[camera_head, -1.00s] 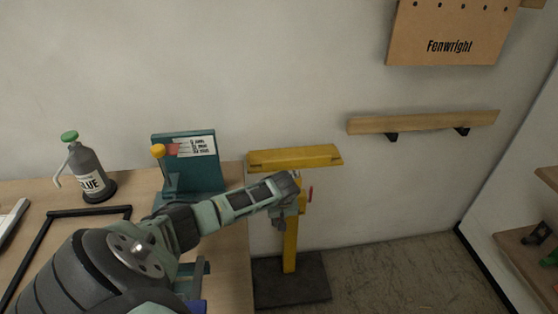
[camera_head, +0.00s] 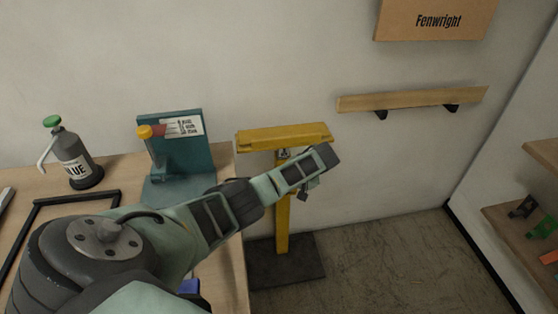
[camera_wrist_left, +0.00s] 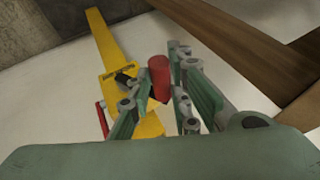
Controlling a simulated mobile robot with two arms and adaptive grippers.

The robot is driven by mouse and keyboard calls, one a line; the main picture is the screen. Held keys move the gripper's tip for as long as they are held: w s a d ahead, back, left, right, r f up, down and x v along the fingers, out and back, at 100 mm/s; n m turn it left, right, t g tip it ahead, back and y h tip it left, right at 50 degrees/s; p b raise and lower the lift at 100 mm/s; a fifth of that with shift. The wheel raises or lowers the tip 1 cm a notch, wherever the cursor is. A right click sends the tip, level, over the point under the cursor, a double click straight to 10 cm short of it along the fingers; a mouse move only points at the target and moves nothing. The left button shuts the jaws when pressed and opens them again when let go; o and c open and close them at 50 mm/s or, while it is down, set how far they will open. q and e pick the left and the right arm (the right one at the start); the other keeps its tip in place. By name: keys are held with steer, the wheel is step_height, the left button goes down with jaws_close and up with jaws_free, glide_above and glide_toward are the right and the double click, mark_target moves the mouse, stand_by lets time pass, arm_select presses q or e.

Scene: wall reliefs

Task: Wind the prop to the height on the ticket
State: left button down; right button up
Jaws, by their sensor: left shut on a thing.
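The yellow prop (camera_head: 283,220) stands upright on a dark base plate, with a yellow bar (camera_head: 285,138) across its top. My left gripper (camera_head: 307,190) is at the post below the bar, mostly hidden by my arm. In the left wrist view my left gripper (camera_wrist_left: 160,88) is shut on the red crank handle (camera_wrist_left: 159,76), which lies between its fingers beside the yellow post (camera_wrist_left: 112,50). A smaller red part (camera_wrist_left: 102,118) sits on the post's other side. The white ticket (camera_head: 184,127) is on a teal stand; its writing is too small to read. My right gripper is not in view.
A wooden wall rail (camera_head: 415,98) on black brackets is right of the prop, below a Fenwright board (camera_head: 436,20). A glue bottle (camera_head: 73,158) and black frame (camera_head: 75,198) are on the left table. Shelves (camera_head: 520,215) stand at right. The floor between is clear.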

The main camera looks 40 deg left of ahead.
arm_select(q)
steer(key=shift+w+d+r, duration=0.3)
steer(key=shift+w+d, duration=0.15)
steer(key=shift+w, duration=0.1)
steer(key=c, duration=2)
jaws_free()
steer(key=o, duration=0.4)
steer(key=shift+w+f, duration=0.1)
steer(key=shift+f, duration=0.1)
steer(key=shift+c, duration=0.2)
steer(key=shift+r, duration=0.1)
steer(key=v, duration=1.2)
